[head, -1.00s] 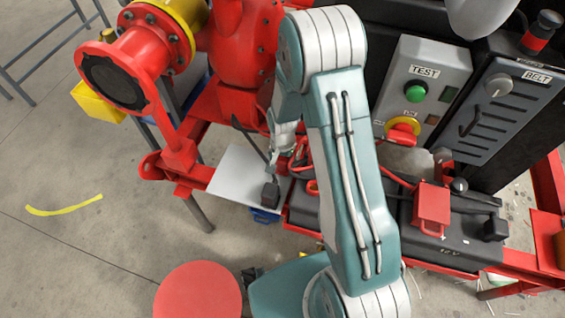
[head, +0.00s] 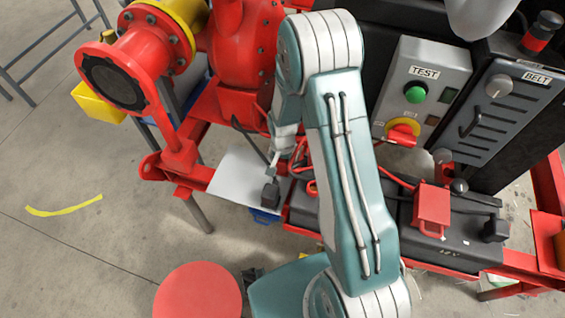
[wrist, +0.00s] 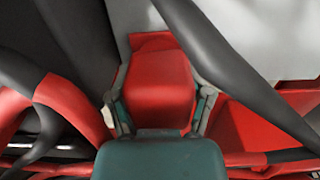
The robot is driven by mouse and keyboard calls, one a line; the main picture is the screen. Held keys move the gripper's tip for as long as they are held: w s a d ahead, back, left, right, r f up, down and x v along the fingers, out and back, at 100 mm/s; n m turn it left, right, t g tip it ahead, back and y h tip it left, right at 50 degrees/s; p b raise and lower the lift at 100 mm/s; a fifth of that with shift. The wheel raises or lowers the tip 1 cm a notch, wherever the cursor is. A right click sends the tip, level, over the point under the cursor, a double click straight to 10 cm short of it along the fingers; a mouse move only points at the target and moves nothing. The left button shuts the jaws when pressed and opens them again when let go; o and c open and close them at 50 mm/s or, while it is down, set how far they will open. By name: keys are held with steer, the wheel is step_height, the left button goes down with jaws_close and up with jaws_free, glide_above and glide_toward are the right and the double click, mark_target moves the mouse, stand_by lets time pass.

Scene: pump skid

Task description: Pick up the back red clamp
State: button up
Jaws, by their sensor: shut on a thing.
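The back red clamp (wrist: 158,82) fills the middle of the wrist view. My gripper (wrist: 158,108) has one finger on each side of the clamp and is shut on it. In the head view my gripper (head: 281,150) is beside the left end of the black battery, partly behind my arm, and the clamp is mostly hidden there. Another red clamp (head: 432,207) sits on the right part of the battery (head: 455,243).
Dark cables cross close to my gripper in the wrist view. A pale plate (head: 236,178) lies left of the battery. The red pump (head: 240,50) stands behind it. The grey TEST box (head: 425,85) and the BELT panel (head: 510,95) stand at the back right.

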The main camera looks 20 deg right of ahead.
steer(key=shift+r, duration=0.35)
step_height(320, 180, up, 2)
steer(key=shift+r, duration=0.1)
steer(key=s+r, duration=0.1)
steer(key=r, duration=0.1)
steer(key=s+r, duration=0.3)
steer(key=r, duration=0.1)
steer(key=shift+s+d, duration=0.1)
steer(key=shift+s, duration=0.25)
steer(key=s+r, duration=0.1)
steer(key=s, duration=0.2)
steer(key=s+r, duration=0.1)
steer(key=s, duration=0.2)
steer(key=s+r, duration=0.2)
steer(key=s, duration=0.1)
steer(key=shift+s+d, duration=0.2)
steer(key=shift+w+d, duration=0.1)
steer(key=shift+w, duration=0.05)
